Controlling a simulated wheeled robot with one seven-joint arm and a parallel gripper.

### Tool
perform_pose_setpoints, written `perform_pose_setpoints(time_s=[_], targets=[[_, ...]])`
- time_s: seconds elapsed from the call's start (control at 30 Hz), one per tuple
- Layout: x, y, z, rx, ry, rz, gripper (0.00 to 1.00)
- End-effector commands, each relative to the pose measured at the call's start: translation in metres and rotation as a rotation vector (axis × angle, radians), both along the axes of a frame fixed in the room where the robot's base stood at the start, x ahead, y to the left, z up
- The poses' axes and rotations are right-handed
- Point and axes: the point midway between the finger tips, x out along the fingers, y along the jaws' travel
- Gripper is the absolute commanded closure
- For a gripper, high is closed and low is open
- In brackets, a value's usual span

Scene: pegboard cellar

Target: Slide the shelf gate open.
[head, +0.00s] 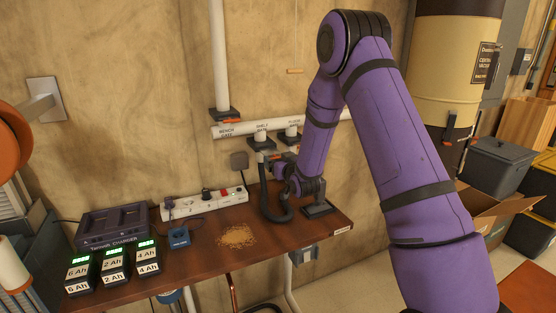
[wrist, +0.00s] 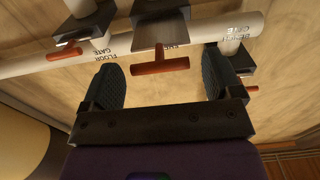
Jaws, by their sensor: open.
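The shelf gate is a dark block (wrist: 160,12) on the white pipe, with an orange T-shaped handle (wrist: 160,66) sticking out of it. In the head view its block (head: 262,143) sits under the "SHELF GATE" label. My gripper (wrist: 162,78) is open, with one dark finger on each side of the orange handle. A gap shows between the handle and both fingers, and nothing is held. In the head view my gripper (head: 279,166) is just below the pipe, partly hidden by my wrist.
The floor gate (wrist: 91,22) and bench gate (wrist: 234,62) flank the shelf gate closely, each with an orange handle. Below are the wooden bench (head: 210,235), a power strip (head: 204,203), a black hose (head: 268,205), battery packs and a charger (head: 112,225).

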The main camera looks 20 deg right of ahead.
Motion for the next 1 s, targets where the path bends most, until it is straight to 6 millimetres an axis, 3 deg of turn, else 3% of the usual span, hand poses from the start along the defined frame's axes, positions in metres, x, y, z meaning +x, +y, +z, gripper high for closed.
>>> perform_pose_setpoints(time_s=[0.3,0.5,0.7,1.0], targets=[[-0.059,-0.001,0.0,0.0,0.003,-0.001,0.15],[-0.087,-0.001,-0.001,0.0,0.002,-0.001,0.15],[-0.097,0.0,0.0,0.0,0.001,-0.001,0.15],[-0.098,0.0,0.0,0.0,0.001,-0.001,0.15]])
